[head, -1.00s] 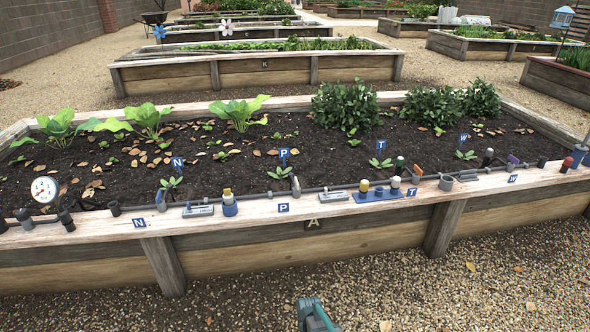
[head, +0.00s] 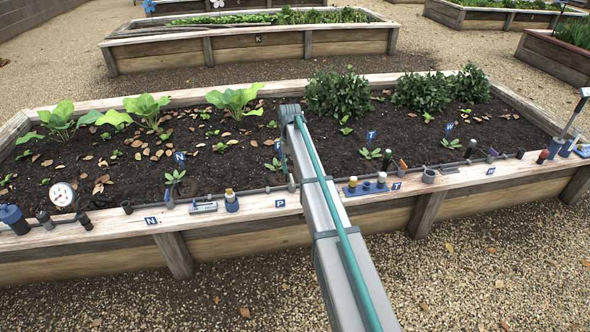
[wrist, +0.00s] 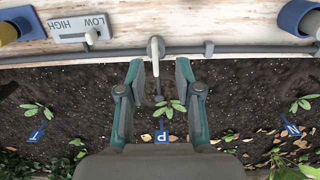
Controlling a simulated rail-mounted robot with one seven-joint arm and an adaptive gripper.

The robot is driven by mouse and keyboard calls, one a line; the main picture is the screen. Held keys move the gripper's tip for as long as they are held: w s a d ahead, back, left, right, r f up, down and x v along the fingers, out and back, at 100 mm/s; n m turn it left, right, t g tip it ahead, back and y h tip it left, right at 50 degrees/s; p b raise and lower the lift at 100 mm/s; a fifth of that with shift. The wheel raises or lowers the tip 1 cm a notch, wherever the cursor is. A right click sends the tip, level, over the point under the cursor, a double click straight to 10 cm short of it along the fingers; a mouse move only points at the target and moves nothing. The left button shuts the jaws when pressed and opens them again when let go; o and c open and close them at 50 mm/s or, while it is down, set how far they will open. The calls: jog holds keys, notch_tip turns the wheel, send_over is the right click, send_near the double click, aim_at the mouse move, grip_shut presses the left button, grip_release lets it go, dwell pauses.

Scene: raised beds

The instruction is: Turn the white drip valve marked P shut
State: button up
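The white drip valve (wrist: 155,48) sits on the dark pipe by the bed's front board, in line with the blue P sign (wrist: 161,139). It looks pale grey-white, with its lever pointing toward the soil, across the pipe. In the head view the valve (head: 291,183) shows just left of my arm, above the P tag (head: 280,203) on the board. My gripper (wrist: 158,66) is open and empty in the wrist view. Its two fingertips stand apart on either side of the valve's lever in the picture. I cannot tell the height gap or any contact. The head view does not show my fingers clearly.
A grey HIGH/LOW switch box (wrist: 80,29) sits left of the valve in the wrist view, and a blue-collared fitting (wrist: 298,17) sits right. A small seedling (wrist: 171,106) grows near the P sign. N (wrist: 290,130) and T (wrist: 36,134) signs stand either side.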

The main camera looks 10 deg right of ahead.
aim_at(292, 181)
jog(key=f, duration=0.2)
jog(key=w+f+b, duration=0.1)
jog(key=f, duration=0.2)
jog(key=w+d+f+b, duration=0.1)
jog(key=f, duration=0.1)
jog(key=shift+w+f, duration=0.15)
jog(key=shift+f, duration=0.15)
dwell(0.3)
grip_shut()
